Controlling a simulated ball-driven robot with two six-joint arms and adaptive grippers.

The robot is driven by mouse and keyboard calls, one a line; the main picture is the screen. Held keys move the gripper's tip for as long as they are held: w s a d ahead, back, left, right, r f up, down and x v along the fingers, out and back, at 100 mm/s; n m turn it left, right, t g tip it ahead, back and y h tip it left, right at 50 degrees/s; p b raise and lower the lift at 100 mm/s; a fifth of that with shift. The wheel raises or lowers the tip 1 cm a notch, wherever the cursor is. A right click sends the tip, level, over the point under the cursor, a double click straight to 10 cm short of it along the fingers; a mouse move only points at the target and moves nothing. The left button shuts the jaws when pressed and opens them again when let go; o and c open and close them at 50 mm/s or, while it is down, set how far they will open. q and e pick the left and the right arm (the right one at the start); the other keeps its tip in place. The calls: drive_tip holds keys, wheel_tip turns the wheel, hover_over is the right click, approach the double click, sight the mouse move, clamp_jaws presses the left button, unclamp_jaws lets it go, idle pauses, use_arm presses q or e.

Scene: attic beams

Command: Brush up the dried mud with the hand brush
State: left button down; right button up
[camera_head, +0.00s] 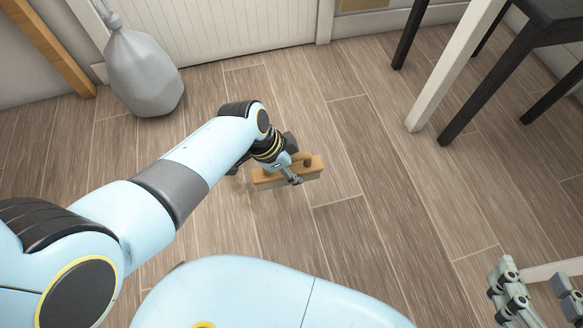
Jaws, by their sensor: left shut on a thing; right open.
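The hand brush (311,166) has a wooden body with pale bristles below it. It is low over the plank floor near the middle of the view; I cannot tell whether the bristles touch the floor. My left gripper (293,177) is shut on the brush, and my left wrist hides part of its left side. I cannot make out the dried mud; the arm and brush may cover it. My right gripper (537,288) is open at the lower right corner, far from the brush and partly cut off by the frame.
A grey tied sack (143,73) stands at the upper left by a white panelled wall (215,25). A wooden beam (47,43) leans at the far left. A dark table (553,14) and a sloping white post (452,68) stand upper right. The floor (370,190) right of the brush is clear.

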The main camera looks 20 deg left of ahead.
use_arm(q)
wheel_tip(320, 180, down, 2)
drive_tip(key=shift+f+b, duration=0.15)
drive_tip(key=shift+b, duration=0.9)
wheel_tip(320, 180, down, 2)
drive_tip(key=shift+f+b, duration=0.1)
drive_tip(key=shift+b, duration=0.95)
drive_tip(key=shift+f, duration=0.1)
use_arm(e)
drive_tip(key=w+a+r+n+t+y, duration=0.1)
drive_tip(key=w+r+t+y, duration=0.1)
drive_tip(key=r, duration=0.6)
drive_tip(key=w+a+r+n+t+y, duration=0.1)
drive_tip(key=w+r+t+y, duration=0.1)
drive_tip(key=r+t, duration=0.4)
drive_tip(key=w+a+r+n+t+y, duration=0.1)
drive_tip(key=w+r+t, duration=0.3)
drive_tip(key=r, duration=0.8)
drive_tip(key=shift+w+n+t+y, duration=0.3)
drive_tip(key=shift+n+y, duration=0.1)
drive_tip(key=shift+n, duration=0.1)
drive_tip(key=shift+f+h, duration=0.1)
drive_tip(key=shift+h, duration=0.2)
